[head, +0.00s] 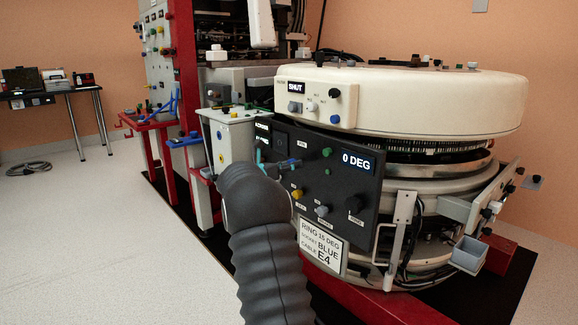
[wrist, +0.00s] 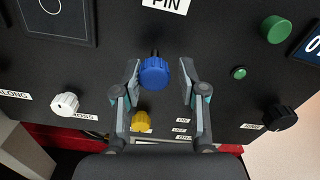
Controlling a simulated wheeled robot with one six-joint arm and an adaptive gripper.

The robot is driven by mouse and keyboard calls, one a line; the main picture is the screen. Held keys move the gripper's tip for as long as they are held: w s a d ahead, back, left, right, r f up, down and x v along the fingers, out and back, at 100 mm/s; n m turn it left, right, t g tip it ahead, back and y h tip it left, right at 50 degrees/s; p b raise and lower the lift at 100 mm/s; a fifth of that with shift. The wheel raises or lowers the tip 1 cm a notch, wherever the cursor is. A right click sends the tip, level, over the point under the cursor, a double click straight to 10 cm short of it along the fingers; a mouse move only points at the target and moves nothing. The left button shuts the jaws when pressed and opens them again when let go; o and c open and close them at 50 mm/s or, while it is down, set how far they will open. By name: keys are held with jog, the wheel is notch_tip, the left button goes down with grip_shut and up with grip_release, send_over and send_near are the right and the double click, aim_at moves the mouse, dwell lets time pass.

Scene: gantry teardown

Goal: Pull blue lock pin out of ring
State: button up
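In the wrist view the blue lock pin (wrist: 154,71) shows as a ribbed blue knob on the dark panel, under a label reading PIN. My gripper (wrist: 159,78) is open, with one finger on each side of the knob. A narrow gap shows between the knob and each finger. In the head view my gripper (head: 280,165) is at the left part of the dark ring panel (head: 330,195), largely behind my arm. The blue pin cannot be made out there. The display (head: 357,163) reads 0 DEG.
In the wrist view a yellow knob (wrist: 141,120) lies between my fingers below the pin. A white knob (wrist: 66,103), black knob (wrist: 280,117) and green button (wrist: 276,29) are farther out. A white sign (head: 320,246) hangs below the panel. Open floor is at left.

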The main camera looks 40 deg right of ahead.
jog(key=a, duration=1.2)
jog(key=shift+w+a, duration=0.25)
jog(key=shift+a, duration=0.1)
jog(key=shift+f, duration=0.15)
